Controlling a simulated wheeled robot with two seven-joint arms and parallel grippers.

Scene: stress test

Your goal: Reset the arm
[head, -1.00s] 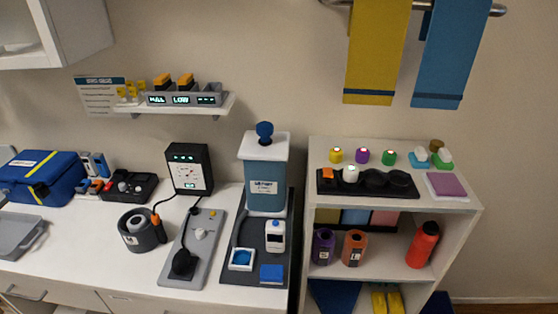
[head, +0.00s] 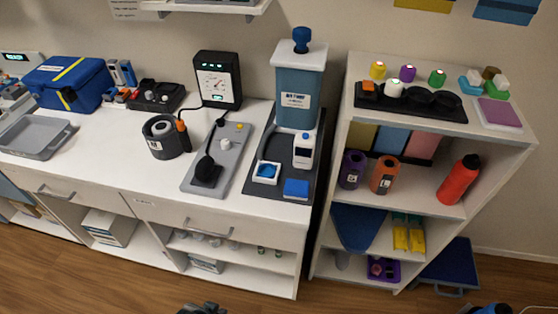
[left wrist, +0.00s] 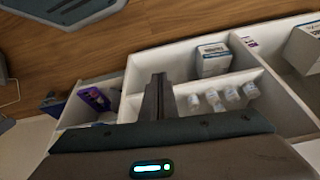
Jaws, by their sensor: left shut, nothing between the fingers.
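In the left wrist view my left gripper (left wrist: 158,80) is shut, with its dark fingers together and nothing between them. It points toward the open shelves of the white counter (left wrist: 135,75), with the wooden floor at the top of the picture. In the head view only a small dark part that appears to be my left gripper shows at the bottom edge, in front of the counter.
A white counter (head: 105,160) holds a blue bag (head: 65,82), a grey tray (head: 35,137) and a blue dispenser (head: 298,95). A white shelf unit (head: 345,115) with a red bottle (head: 458,180) stands at the right. The wooden floor (head: 60,275) in front looks clear.

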